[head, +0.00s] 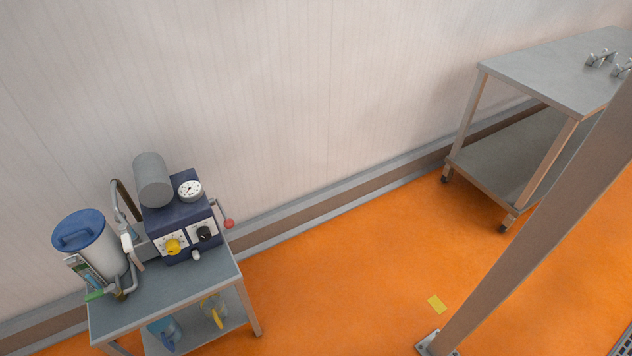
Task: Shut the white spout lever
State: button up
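A white lever-like piece (127,243) stands upright beside a white container with a blue lid (80,231), at the lower left. I take it for the white spout lever; it is too small to tell how far it is open or shut. Bent metal pipe (132,278) runs near it. My gripper is not in view.
A steel trolley (545,70) stands right. A slanting post (535,215) crosses the lower right. Orange floor (345,270) between is clear, except a yellow patch.

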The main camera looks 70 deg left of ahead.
aim_at(124, 228)
jog(key=u, duration=3.7)
jog(key=i, duration=0.55)
jog(key=i+l+u, duration=0.15)
jog(key=i, duration=0.4)
